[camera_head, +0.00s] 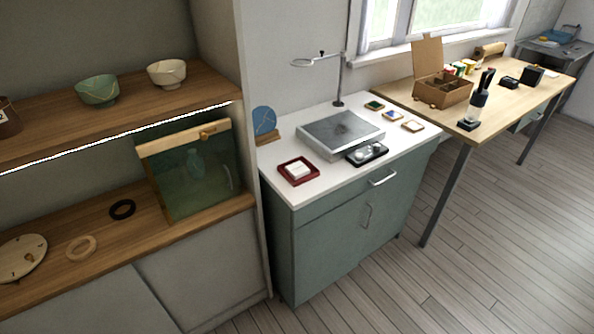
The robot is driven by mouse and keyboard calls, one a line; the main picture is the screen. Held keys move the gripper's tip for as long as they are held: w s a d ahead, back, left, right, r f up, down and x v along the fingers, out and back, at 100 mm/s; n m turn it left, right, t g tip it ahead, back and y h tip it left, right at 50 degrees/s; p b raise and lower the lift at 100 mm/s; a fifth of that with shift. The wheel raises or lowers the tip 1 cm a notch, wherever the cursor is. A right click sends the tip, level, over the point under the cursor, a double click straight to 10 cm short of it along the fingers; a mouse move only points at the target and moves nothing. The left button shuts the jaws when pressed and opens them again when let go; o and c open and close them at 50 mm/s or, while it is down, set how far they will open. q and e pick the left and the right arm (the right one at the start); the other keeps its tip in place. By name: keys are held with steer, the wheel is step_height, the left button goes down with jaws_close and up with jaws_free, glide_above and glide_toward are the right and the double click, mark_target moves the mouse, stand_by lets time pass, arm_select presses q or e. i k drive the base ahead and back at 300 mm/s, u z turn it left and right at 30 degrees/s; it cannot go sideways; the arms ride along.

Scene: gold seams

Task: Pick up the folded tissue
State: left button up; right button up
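A small white folded piece that looks like the tissue (299,169) lies in a dark red square tray (285,176). The tray sits at the front left of the white top of a green cabinet (341,187). Neither of my grippers shows in the head view.
On the cabinet top, a grey metal plate (340,130), a black tray (368,160) and several small coloured tiles (393,116) stand right of the red tray. A shelf unit with bowls (97,90) is at left. A wooden table (497,107) stands right; the floor ahead is clear.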

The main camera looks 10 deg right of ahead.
mark_target(298, 170)
steer(key=k, duration=0.55)
steer(key=z, duration=0.95)
steer(key=i, duration=1.1)
steer(key=u, duration=0.05)
